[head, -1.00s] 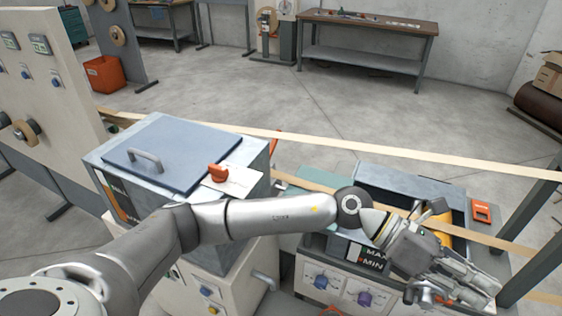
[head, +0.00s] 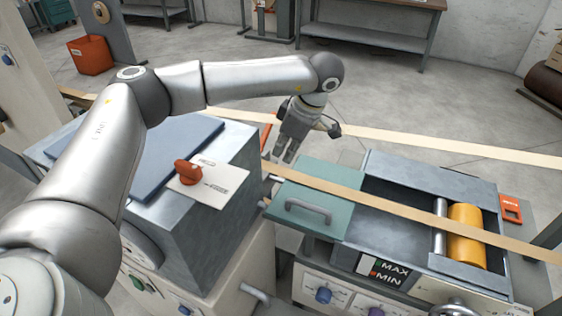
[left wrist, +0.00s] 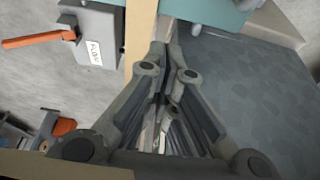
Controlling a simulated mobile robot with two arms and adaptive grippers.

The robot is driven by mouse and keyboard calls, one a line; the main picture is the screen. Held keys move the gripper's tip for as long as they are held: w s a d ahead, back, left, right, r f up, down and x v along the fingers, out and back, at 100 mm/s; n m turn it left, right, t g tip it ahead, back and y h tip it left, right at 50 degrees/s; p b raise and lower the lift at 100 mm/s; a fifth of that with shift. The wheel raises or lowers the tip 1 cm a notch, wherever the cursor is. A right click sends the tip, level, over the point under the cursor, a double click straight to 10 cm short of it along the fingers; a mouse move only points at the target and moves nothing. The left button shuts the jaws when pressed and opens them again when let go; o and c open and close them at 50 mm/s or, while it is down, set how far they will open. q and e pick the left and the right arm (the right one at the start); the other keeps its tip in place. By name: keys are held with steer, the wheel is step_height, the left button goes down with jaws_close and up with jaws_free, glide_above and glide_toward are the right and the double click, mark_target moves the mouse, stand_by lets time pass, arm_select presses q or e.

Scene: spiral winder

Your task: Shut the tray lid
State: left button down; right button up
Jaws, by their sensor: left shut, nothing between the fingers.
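The teal tray lid (head: 341,222) with a grey bar handle (head: 308,210) lies flat at the left end of the grey tray (head: 430,180). The tray is open to its right, showing a yellow roller (head: 465,235) and a steel rod (head: 439,220). A tan strip crosses over lid and tray. My left gripper (head: 281,158) points down behind the lid's far left corner, apart from the handle. In the left wrist view its fingers (left wrist: 163,60) are together and empty, with a teal edge (left wrist: 215,14) beyond. My right gripper is out of view.
A grey box with a blue cover (head: 170,160) and a red-orange knob (head: 187,172) stands left of the tray. A second tan strip (head: 400,138) runs behind. The left wrist view shows a valve with an orange lever (left wrist: 35,40) beside the fingers.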

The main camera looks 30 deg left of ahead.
arm_select(q)
steer(key=p+x, duration=0.1)
steer(key=x, duration=0.8)
steer(key=shift+f+p, duration=0.15)
steer(key=shift+p, duration=0.2)
steer(key=shift+d, duration=0.25)
